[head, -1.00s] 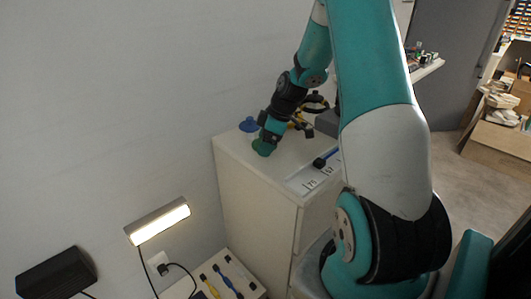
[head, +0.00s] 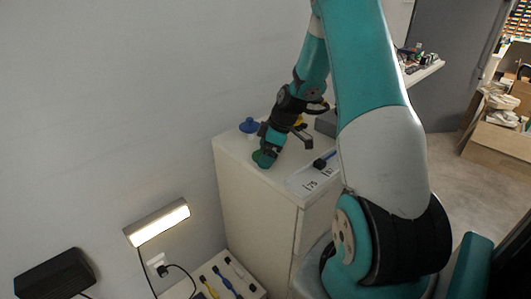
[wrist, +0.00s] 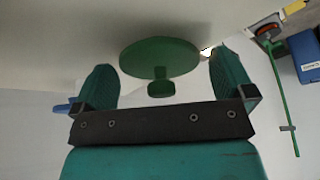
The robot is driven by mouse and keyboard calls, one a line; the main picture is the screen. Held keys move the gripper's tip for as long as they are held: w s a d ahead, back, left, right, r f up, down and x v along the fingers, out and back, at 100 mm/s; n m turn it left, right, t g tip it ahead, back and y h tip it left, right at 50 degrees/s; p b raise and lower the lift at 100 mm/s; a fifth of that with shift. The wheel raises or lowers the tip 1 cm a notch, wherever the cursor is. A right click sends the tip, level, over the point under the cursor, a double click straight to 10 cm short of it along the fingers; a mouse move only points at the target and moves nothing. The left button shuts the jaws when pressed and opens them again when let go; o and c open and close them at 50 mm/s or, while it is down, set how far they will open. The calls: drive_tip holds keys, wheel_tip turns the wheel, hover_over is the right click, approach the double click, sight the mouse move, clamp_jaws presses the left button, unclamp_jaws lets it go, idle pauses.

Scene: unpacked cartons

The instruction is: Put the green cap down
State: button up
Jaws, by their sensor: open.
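The green cap (wrist: 160,57) is a round disc with a small knob facing my gripper. In the wrist view it lies between the two spread fingers, with a visible gap on either side of the knob. In the head view the cap (head: 263,159) shows at the tip of my gripper (head: 267,152), low at the white cabinet top near its left front edge. It looks to be resting on the top, but the gripper partly hides it. My gripper is open and holds nothing.
A blue-topped object (head: 249,126) stands behind my gripper on the cabinet (head: 235,165). To the right are a marked white tray (head: 308,184) and a black and blue tool (head: 324,161). A lit lamp (head: 158,222) is on the wall at the lower left.

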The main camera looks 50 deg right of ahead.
drive_tip(key=p+v, duration=0.1)
drive_tip(key=v, duration=1.1)
drive_tip(key=s+a+r+g+y, duration=0.15)
drive_tip(key=a+r, duration=0.25)
drive_tip(key=a, duration=0.9)
drive_tip(key=s+a+r+h, duration=0.1)
drive_tip(key=s+a+r, duration=0.15)
drive_tip(key=a, duration=1.05)
drive_tip(key=s+a+r+m+g, duration=0.1)
drive_tip(key=s+a+r+g, duration=0.1)
drive_tip(key=s+a, duration=0.9)
drive_tip(key=s, duration=0.3)
drive_tip(key=shift+s+a+y, duration=0.3)
drive_tip(key=shift+a+y, duration=0.05)
drive_tip(key=shift+r, duration=0.15)
